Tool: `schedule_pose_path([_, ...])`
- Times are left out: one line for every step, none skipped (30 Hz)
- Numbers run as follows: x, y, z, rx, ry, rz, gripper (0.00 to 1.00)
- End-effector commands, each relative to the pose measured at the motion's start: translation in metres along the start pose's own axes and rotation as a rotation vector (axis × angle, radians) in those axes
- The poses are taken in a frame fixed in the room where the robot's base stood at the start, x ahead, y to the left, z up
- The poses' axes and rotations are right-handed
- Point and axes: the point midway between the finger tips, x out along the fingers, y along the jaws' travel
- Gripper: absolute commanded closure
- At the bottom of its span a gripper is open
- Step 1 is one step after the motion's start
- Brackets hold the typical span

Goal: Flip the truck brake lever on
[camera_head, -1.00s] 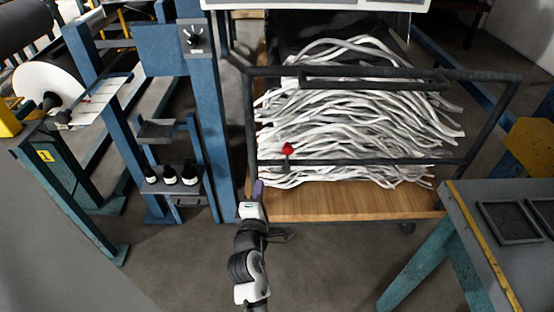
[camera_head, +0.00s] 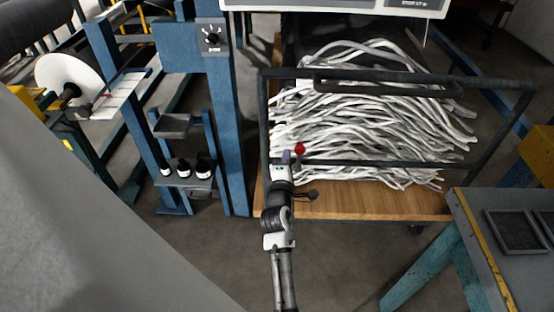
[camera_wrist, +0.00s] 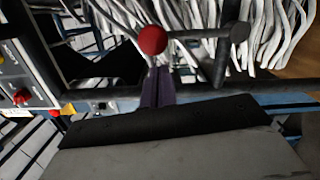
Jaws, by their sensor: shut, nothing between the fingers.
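The brake lever's red ball knob (camera_head: 299,149) is by the lower front bar of the truck (camera_head: 400,163), near its left end. Its stem is mostly hidden in the head view. In the wrist view the red knob (camera_wrist: 152,40) is just above and beyond my fingertips. My gripper (camera_head: 287,157) is just left of and slightly below the knob in the head view. Its purple fingers (camera_wrist: 157,88) are shut together with nothing between them. I cannot tell whether they touch the lever.
The truck has a wooden deck (camera_head: 370,204) and a dark tube frame, and carries a pile of white-grey strands (camera_head: 370,120). A blue post (camera_head: 225,120) with a dial stands to the left. A grey-topped table (camera_head: 480,240) is at right. Floor shows between post and table.

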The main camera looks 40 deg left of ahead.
Motion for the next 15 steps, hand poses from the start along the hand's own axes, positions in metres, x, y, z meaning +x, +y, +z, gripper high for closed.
schedule_pose_path([0.0007, 0.0008, 0.0039, 0.001, -0.001, -0.001, 1.0])
schedule_pose_path([0.001, 0.0004, 0.0053, 0.0, -0.001, -0.001, 1.0])
schedule_pose_path([0.0013, 0.0, 0.0066, 0.0, -0.001, -0.001, 1.0])
schedule_pose_path([0.0014, -0.0002, 0.0072, 0.0, -0.001, -0.001, 1.0])
schedule_pose_path([0.0014, -0.0004, 0.0075, 0.0, -0.001, -0.001, 1.0])
schedule_pose_path([0.0015, -0.0006, 0.0077, 0.0, -0.001, -0.001, 1.0])
schedule_pose_path([0.0015, -0.0007, 0.0077, 0.0, -0.001, 0.0, 1.0])
schedule_pose_path([0.0015, -0.0008, 0.0077, 0.0, -0.001, 0.0, 1.0])
schedule_pose_path([0.0014, -0.0008, 0.0076, 0.0, -0.001, 0.0, 1.0])
schedule_pose_path([0.0014, -0.0008, 0.0075, 0.0, -0.001, 0.0, 1.0])
schedule_pose_path([0.0014, -0.0007, 0.0075, 0.0, -0.001, 0.0, 1.0])
schedule_pose_path([0.0014, -0.0007, 0.0075, 0.0, -0.001, 0.0, 1.0])
schedule_pose_path([0.0014, -0.0006, 0.0075, 0.0, -0.001, 0.0, 1.0])
schedule_pose_path([0.0014, -0.0006, 0.0076, 0.001, -0.001, 0.0, 1.0])
schedule_pose_path([0.0014, -0.0004, 0.0078, 0.002, -0.001, 0.0, 1.0])
